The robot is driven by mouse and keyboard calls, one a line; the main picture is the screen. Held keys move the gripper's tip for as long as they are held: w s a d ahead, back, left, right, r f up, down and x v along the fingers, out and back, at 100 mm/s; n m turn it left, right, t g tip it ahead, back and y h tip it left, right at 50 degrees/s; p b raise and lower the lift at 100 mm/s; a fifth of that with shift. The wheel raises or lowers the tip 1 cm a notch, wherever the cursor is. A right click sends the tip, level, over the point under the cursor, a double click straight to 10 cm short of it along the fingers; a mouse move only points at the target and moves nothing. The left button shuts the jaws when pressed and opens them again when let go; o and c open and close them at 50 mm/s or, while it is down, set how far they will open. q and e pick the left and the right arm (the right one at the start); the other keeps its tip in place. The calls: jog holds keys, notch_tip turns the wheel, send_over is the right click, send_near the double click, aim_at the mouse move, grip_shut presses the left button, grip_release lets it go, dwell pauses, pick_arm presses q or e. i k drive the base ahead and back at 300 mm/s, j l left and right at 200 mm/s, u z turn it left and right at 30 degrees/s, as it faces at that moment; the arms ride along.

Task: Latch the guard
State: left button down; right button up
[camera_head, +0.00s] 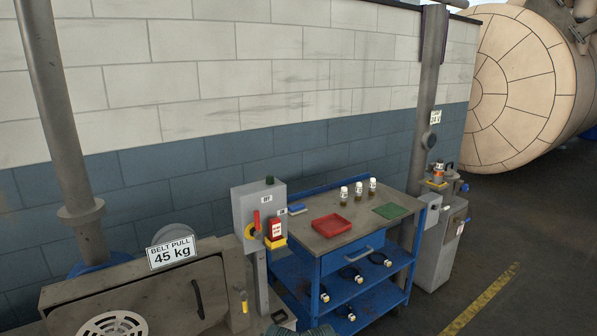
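The guard appears to be the grey-beige metal panel (165,290) at the lower left, with a dark bar handle (198,298) and a round slotted vent (112,325) cut by the bottom edge. A small yellow-tipped part (244,301), perhaps the latch, sits on the post right of the panel. I cannot tell whether it is engaged or whether the panel is fully closed. A sign (172,252) reading "BELT PULL 45 kg" stands above the panel.
A grey switch box (259,205) with a red handle and red tag stands right of the guard. A blue cart (340,265) carries a red tray (331,225), bottles and a green mat (390,211). Open floor (540,265) lies to the right.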

aim_at(244, 294)
jog(key=i+j, duration=0.25)
jog(key=i, duration=0.15)
jog(key=i+j+u, duration=0.1)
jog(key=i+j, duration=0.15)
jog(key=i, duration=0.15)
jog(key=i+j, duration=0.25)
jog(key=i, duration=0.2)
